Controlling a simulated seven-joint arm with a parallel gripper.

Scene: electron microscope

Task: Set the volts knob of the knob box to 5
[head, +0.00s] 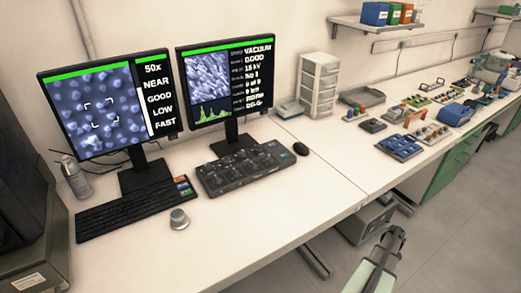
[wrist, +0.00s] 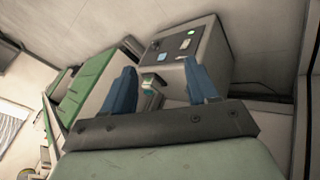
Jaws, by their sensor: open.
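The knob box (head: 243,170) is a dark, flat panel with several knobs. It lies on the desk in front of the right monitor in the head view. Its labels and knob settings are too small to read, so I cannot tell which knob is volts. My gripper (head: 397,233) is at the lower right of the head view, beyond the desk's front edge and well away from the knob box. In the wrist view my gripper (wrist: 160,70) has its two blue fingers spread apart with nothing held between them. The knob box is not in the wrist view.
The left monitor (head: 108,108) and right monitor (head: 226,80) stand behind. A keyboard (head: 137,206), a small grey knob-like object (head: 179,219) and a mouse (head: 301,149) lie nearby. A grey box (wrist: 185,52) with buttons is past my fingers. The desk's front is clear.

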